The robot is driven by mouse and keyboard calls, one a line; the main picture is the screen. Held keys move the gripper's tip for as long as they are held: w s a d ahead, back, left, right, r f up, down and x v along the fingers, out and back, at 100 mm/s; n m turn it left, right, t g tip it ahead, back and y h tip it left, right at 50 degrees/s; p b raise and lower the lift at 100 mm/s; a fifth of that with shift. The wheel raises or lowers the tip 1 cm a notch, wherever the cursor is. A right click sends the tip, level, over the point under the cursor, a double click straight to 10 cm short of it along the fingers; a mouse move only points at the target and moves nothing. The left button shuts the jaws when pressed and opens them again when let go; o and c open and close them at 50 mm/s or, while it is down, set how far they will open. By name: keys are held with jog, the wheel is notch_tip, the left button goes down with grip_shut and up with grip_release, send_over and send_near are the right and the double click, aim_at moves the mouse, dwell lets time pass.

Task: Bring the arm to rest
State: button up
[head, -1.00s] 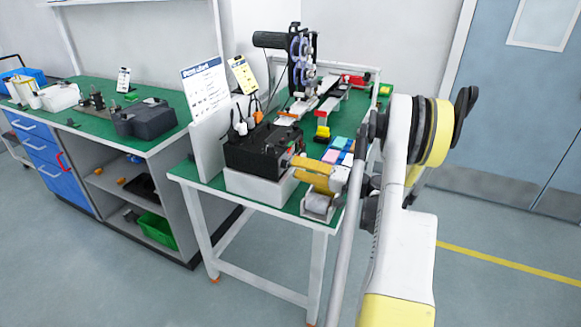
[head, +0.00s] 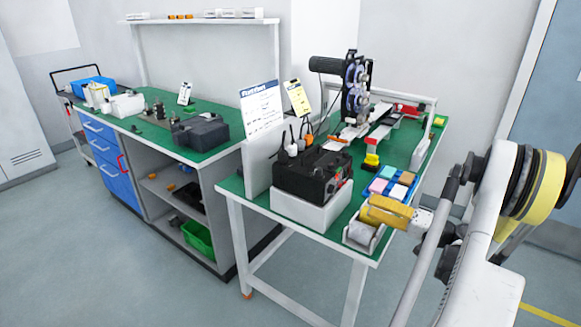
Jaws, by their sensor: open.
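My arm (head: 500,215), white with yellow and black joints, fills the right edge of the head view, in front of the table's right side. A yellow two-part end with a white piece behind it, apparently my gripper (head: 388,212), points left over the front right corner of the green-topped table (head: 228,187). It appears open, and I see nothing held in it. Its fingertips are small, and its height above the table is hard to tell. It overlaps the view of a pale roll in a holder (head: 360,234).
Near my gripper stand a black device (head: 312,172) on a white block and a tray of coloured pieces (head: 392,185). Behind are a reel machine (head: 355,85) and a yellow-black button (head: 371,162). A workbench (head: 210,155) stands left. The floor in front is clear.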

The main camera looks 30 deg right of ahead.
jog(key=shift+w, duration=0.1)
jog(key=w+a+r+n+g, duration=0.1)
jog(key=w+a+r+g, duration=0.15)
jog(key=a, duration=0.55)
jog(key=w+a+r+g+h, duration=0.1)
jog(key=w+a+g, duration=0.15)
jog(key=a, duration=0.55)
jog(key=w+a+r+n+g, duration=0.1)
jog(key=w+a+r+g, duration=0.15)
jog(key=a, duration=0.65)
jog(key=s+a+n+g+h, duration=0.2)
jog(key=s+a+n+h, duration=0.4)
jog(key=s+a, duration=0.8)
jog(key=s, duration=0.2)
jog(key=shift+s+a+r, duration=0.2)
jog(key=shift+s, duration=0.1)
